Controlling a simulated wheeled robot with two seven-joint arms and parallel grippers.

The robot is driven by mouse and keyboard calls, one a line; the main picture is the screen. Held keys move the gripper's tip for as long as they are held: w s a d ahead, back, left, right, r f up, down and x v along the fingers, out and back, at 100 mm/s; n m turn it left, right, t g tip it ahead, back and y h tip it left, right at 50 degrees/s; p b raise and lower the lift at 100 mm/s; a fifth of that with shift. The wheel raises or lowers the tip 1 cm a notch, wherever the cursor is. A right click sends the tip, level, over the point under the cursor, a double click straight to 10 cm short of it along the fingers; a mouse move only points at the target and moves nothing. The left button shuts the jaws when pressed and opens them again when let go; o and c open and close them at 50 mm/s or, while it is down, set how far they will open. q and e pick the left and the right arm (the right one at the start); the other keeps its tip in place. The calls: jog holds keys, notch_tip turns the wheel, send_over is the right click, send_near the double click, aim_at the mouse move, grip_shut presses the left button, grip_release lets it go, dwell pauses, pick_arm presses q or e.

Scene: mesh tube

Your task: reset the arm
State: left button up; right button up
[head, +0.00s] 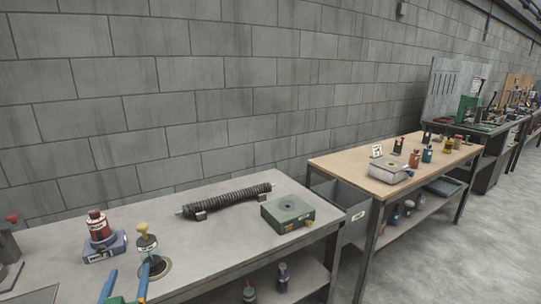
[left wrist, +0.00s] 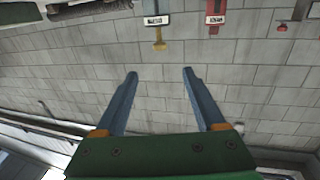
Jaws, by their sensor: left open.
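My left gripper (head: 129,268) is at the bottom left of the head view, its two blue fingers apart and pointing away from me. In the left wrist view its fingers (left wrist: 160,72) are spread with nothing between them. The dark ribbed mesh tube (head: 232,198) lies on small brown supports towards the back of the grey bench (head: 215,245). My right gripper is in neither view.
A wooden-topped bench (head: 335,165) stands further right. The grey block wall (head: 200,90) runs behind. The bench's middle front is clear.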

pick_arm(q)
jog(key=s+d+f+m+g+h, duration=0.1)
jog(key=s+d+f+g+h, duration=0.2)
jog(key=f, duration=0.8)
jog(key=s+d+f+m+g, duration=0.1)
jog(key=s+d+f+g, duration=0.3)
jog(key=f, duration=0.6)
jog(key=s+d+f+m+g+h, duration=0.1)
jog(key=s+d+f+m+h, duration=0.3)
jog(key=f, duration=0.7)
jog(key=s+f+g, duration=0.4)
jog(key=s+f, duration=0.2)
jog(key=s, duration=0.9)
jog(key=s+d+f+g+y, duration=0.1)
jog(key=s+f+g, duration=0.3)
jog(key=s, duration=1.1)
notch_tip(320, 180, down, 3)
jog(key=shift+s+d+f, duration=0.15)
jog(key=shift+d+f, duration=0.05)
